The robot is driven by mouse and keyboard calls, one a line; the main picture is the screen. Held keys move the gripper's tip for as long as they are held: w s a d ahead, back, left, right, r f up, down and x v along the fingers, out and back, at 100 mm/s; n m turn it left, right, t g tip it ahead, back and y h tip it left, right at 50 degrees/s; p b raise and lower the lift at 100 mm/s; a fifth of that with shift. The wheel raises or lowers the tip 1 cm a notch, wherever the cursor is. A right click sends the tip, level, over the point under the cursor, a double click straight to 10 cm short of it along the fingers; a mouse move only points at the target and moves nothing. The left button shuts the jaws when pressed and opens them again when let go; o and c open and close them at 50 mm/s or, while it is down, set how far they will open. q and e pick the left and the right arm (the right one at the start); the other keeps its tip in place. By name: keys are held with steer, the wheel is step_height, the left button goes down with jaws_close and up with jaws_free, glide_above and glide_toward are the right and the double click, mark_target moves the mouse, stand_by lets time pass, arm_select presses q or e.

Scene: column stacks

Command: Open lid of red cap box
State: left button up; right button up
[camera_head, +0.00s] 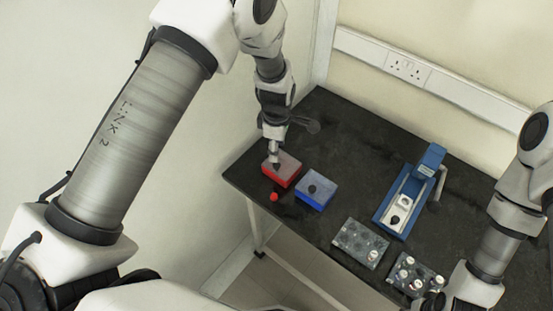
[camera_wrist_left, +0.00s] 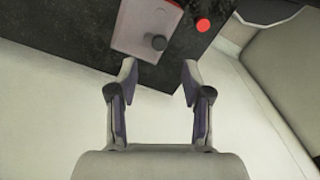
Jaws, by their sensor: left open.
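The red cap box (camera_head: 283,172) stands at the table's left end, with a pale see-through lid on top. In the left wrist view the lid (camera_wrist_left: 135,25) shows with its dark knob (camera_wrist_left: 155,41). A small red round piece (camera_head: 274,197) lies in front of the box; it also shows in the left wrist view (camera_wrist_left: 203,25). My left gripper (camera_wrist_left: 160,72) is open and empty, its fingers on either side of the knob in that picture but apart from it. In the head view my left gripper (camera_head: 275,160) is over the box and hides part of the lid.
A blue box (camera_head: 316,189) with a dark knob stands right of the red one. Two trays of small parts, one grey (camera_head: 360,243) and one with white caps (camera_head: 414,274), and a blue press-like device (camera_head: 410,197) stand further right. My right gripper (camera_head: 433,301) is near the white-capped tray.

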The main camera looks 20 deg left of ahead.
mark_target(276, 164)
arm_select(q)
step_height(276, 164, down, 6)
steer(key=shift+w+f+p, duration=0.15)
steer(key=shift+p, duration=0.85)
steer(key=shift+f, duration=0.4)
jaws_close()
steer(key=shift+f+b, duration=0.1)
steer(key=shift+b, duration=0.4)
steer(key=w+g+b, duration=0.1)
steer(key=g+b, duration=0.1)
steer(key=b, duration=0.1)
steer(key=w+r+g+y+b, duration=0.1)
steer(key=g+b, duration=0.1)
steer(key=b, duration=0.2)
steer(key=w+d+r+g+y+b, duration=0.1)
steer(key=b, duration=0.3)
steer(key=shift+r+g, duration=0.25)
steer(key=shift+g, duration=0.15)
steer(key=shift+w+r+g+b, duration=0.2)
steer(key=shift+g+b, duration=0.1)
steer(key=shift+b, duration=0.25)
steer(key=shift+r, duration=0.25)
